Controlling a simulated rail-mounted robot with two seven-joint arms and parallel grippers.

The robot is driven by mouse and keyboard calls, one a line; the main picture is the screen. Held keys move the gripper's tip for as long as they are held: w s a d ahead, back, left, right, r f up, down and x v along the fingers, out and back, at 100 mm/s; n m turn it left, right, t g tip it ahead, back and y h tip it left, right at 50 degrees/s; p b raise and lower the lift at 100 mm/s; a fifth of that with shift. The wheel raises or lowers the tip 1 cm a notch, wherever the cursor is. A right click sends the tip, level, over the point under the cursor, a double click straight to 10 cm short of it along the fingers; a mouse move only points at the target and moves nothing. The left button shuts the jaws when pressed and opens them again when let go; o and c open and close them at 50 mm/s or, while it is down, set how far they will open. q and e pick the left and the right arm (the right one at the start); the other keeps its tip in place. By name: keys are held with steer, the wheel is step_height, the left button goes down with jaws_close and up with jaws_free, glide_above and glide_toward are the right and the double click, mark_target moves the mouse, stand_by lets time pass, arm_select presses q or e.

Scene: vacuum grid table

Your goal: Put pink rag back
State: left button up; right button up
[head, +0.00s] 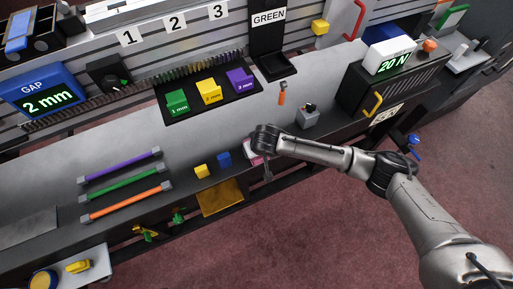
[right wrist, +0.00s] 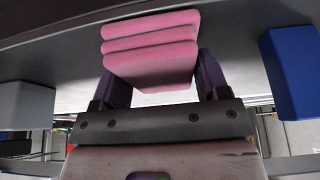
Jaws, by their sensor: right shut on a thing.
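The pink rag (right wrist: 150,48) is a folded stack with rounded edges, between the two dark fingers of my right gripper (right wrist: 158,82) in the right wrist view. The gripper is shut on it. In the head view, a small pink part of the rag (head: 252,147) shows at the front edge of the bench, left of my right wrist. My right gripper (head: 257,158) is mostly hidden below the wrist there. I cannot tell whether the rag touches the bench. My left gripper is not in view.
A blue block (head: 224,159) and a yellow block (head: 201,171) stand left of the rag. A grey box (head: 308,117) stands to its right. Purple, green and orange rods (head: 125,204) lie further left. The black tray (head: 212,91) holds coloured gauge blocks behind.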

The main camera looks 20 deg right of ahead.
steer(key=shift+f, duration=0.1)
steer(key=o, duration=0.7)
steer(key=shift+o, duration=1)
steer(key=p+v, duration=0.3)
steer(key=v, duration=0.7)
steer(key=shift+r, duration=0.4)
steer(key=shift+v, duration=0.8)
steer(key=shift+f, duration=0.1)
